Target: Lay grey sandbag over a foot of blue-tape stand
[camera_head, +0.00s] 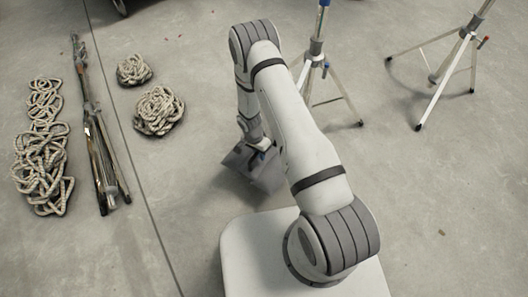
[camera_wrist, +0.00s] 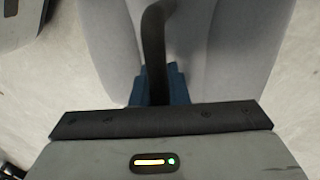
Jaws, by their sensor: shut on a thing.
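My gripper (camera_head: 262,152) is shut on the strap of the grey sandbag (camera_head: 268,178), which hangs below it in the head view, left of my arm. In the wrist view the blue fingers (camera_wrist: 158,85) close around the dark strap (camera_wrist: 153,40), and the sandbag (camera_wrist: 235,50) spreads out on both sides. The blue-tape stand (camera_head: 317,47) is at the back, behind my arm, with blue at the top of its visible pole. One foot (camera_head: 360,124) shows at right; my arm partly hides the other legs. The sandbag is apart from the stand.
Another tripod stand (camera_head: 455,65) with a red knob stands at right. Rope coils (camera_head: 160,109) (camera_head: 133,70), a long rope pile (camera_head: 42,160) and a folded stand (camera_head: 100,150) lie at left. The floor around the visible foot is clear.

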